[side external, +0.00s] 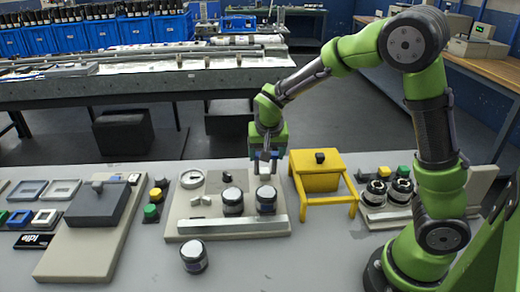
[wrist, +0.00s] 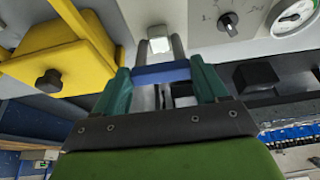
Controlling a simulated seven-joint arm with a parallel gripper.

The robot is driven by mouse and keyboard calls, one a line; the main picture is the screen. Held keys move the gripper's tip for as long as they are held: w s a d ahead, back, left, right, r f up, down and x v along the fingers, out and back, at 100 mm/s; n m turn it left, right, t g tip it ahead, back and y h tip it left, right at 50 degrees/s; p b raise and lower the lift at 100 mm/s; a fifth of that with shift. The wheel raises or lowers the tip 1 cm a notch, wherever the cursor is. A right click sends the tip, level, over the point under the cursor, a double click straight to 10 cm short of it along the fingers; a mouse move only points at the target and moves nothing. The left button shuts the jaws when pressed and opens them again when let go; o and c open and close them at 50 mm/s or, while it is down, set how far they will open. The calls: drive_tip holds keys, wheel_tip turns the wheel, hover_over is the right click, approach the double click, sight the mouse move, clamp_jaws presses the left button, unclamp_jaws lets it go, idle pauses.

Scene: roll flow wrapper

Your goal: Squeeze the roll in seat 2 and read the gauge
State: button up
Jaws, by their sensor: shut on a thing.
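Two dark rolls with white tops sit on the beige panel (side external: 185,228) in the side view: a left roll (side external: 232,201) and a right roll (side external: 266,200). I cannot read seat numbers. The round white gauge (side external: 192,178) is at the panel's back left; it also shows, cut off, in the wrist view (wrist: 294,17), reading not legible. My gripper (side external: 264,164) points down just behind and above the right roll. In the wrist view its fingers are shut around a small white block (wrist: 159,45), with a blue bar (wrist: 161,72) across them. No roll is clear there.
A dark selector knob (wrist: 228,22) marked 1 and 2 is beside the gripper. A yellow stand (side external: 316,174) is close on the right. A loose roll (side external: 194,256) stands in front of the panel. A grey box (side external: 97,203) is at left.

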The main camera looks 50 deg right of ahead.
drive_tip(key=shift+s+a+f, duration=0.7)
drive_tip(key=shift+a, duration=0.1)
drive_tip(key=o, duration=1.5)
drive_tip(key=shift+d+r, duration=0.1)
drive_tip(key=shift+w+r, duration=0.1)
drive_tip(key=v, duration=1.6)
drive_tip(key=shift+r, duration=0.35)
